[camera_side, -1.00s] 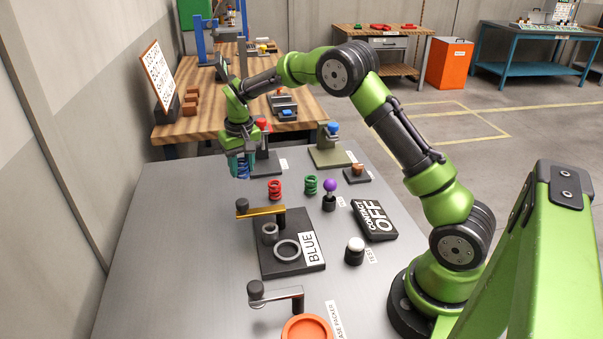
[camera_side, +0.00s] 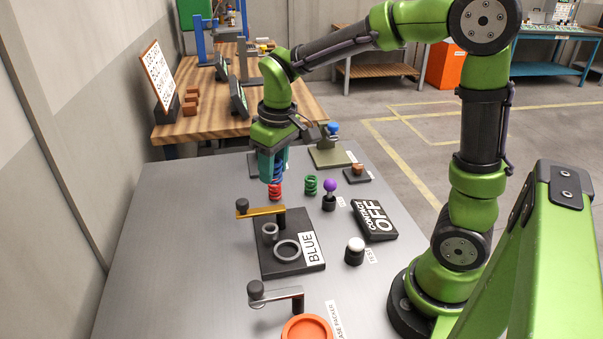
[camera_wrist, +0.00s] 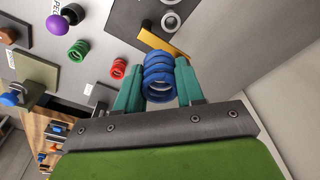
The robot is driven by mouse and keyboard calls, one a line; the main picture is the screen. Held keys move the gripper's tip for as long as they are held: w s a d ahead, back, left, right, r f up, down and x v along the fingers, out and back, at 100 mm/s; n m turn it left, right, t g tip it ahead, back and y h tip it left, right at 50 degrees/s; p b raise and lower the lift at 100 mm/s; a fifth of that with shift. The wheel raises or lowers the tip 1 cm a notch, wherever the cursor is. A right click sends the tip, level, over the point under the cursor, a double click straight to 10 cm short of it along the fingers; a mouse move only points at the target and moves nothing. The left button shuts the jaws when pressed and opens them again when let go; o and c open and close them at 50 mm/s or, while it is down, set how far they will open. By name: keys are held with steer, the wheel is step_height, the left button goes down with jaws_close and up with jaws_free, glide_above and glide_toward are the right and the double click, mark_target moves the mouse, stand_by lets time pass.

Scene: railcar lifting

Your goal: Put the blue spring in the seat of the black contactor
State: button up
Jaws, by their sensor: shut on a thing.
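My gripper (camera_side: 270,168) is shut on the blue spring (camera_side: 278,170). In the wrist view the teal fingers of my gripper (camera_wrist: 159,85) hold the blue spring (camera_wrist: 159,78) between them. In the side view it hangs beyond the black contactor base (camera_side: 310,266), in front of the far half of the red spring's place. The base carries a small grey ring (camera_side: 270,231), a larger grey ring (camera_side: 288,249), a gold lever (camera_side: 262,211) and a BLUE label. The gold lever (camera_wrist: 163,44) and the base (camera_wrist: 135,18) also show in the wrist view.
The red spring (camera_side: 275,192) stands close below my gripper. A green spring (camera_side: 311,184) and a purple knob (camera_side: 329,188) stand to its right. A CONTACT OFF block (camera_side: 374,219) and a white-topped button (camera_side: 354,250) lie right of the base. The table's left side is clear.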

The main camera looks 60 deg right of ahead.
steer(key=w+d+f+m, duration=0.2)
steer(key=w+d+f, duration=0.1)
steer(key=w, duration=0.5)
steer(key=w+d+f+m, duration=0.2)
steer(key=w+d+f, duration=0.2)
steer(key=w, duration=0.5)
steer(key=shift+d+f+m+h, duration=0.25)
steer(key=shift+d+m+h, duration=0.05)
steer(key=shift+d, duration=0.15)
steer(key=shift+s, duration=0.1)
step_height(320, 180, down, 10)
steer(key=shift+r, duration=0.15)
steer(key=o, duration=1.1)
steer(key=shift+f, duration=0.2)
